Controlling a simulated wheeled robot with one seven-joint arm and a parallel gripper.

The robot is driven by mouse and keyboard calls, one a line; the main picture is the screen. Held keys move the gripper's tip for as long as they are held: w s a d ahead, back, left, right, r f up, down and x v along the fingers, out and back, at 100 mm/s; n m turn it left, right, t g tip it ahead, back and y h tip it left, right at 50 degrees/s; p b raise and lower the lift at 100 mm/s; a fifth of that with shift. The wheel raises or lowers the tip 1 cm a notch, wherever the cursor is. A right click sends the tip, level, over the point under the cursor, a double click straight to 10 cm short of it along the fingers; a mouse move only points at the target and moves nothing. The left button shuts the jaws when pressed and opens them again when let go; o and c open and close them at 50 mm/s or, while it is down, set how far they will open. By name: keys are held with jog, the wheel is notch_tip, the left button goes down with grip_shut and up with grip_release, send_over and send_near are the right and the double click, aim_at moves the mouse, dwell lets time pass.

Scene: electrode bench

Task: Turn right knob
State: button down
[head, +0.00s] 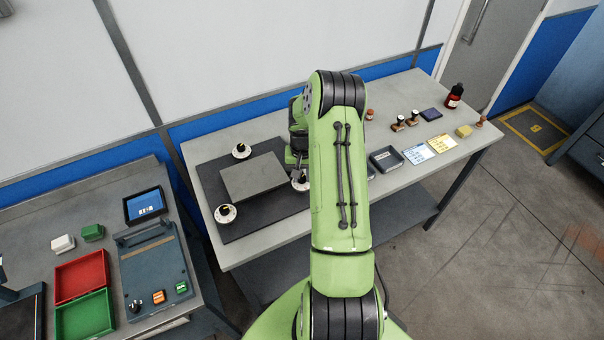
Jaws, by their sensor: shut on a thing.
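A grey block (253,177) lies on a dark mat (212,180) on the long bench. Three round white dials with dark knobs stand around it. One dial (241,151) is at the back, and one (226,214) is at the front left. The right knob's white dial (301,185) shows at the block's right side, partly covered by my arm. My gripper (297,170) is down at this right knob and shut on it. The fingertips are small and mostly hidden, so the knob's angle cannot be told.
Right of my arm the bench holds a grey tray (386,159), printed cards (416,153), stamps (411,118), a dark pad (431,114) and a red bottle (454,96). At left, another bench carries a red tray (81,275), a green tray (84,316) and a tablet (145,205).

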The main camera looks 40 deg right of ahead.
aim_at(302, 177)
jog(key=shift+n+b, duration=0.3)
jog(key=shift+f+n+b, duration=0.1)
jog(key=shift+n+b, duration=0.6)
jog(key=shift+n, duration=0.2)
jog(key=shift+n+b, duration=0.8)
jog(key=shift+n, duration=0.9)
jog(key=c, duration=0.8)
grip_release()
jog(key=shift+c, duration=0.2)
jog(key=shift+r, duration=0.2)
notch_tip(302, 177, up, 16)
jog(key=shift+f+p, duration=0.2)
jog(key=shift+p, duration=0.1)
jog(key=shift+d, duration=0.1)
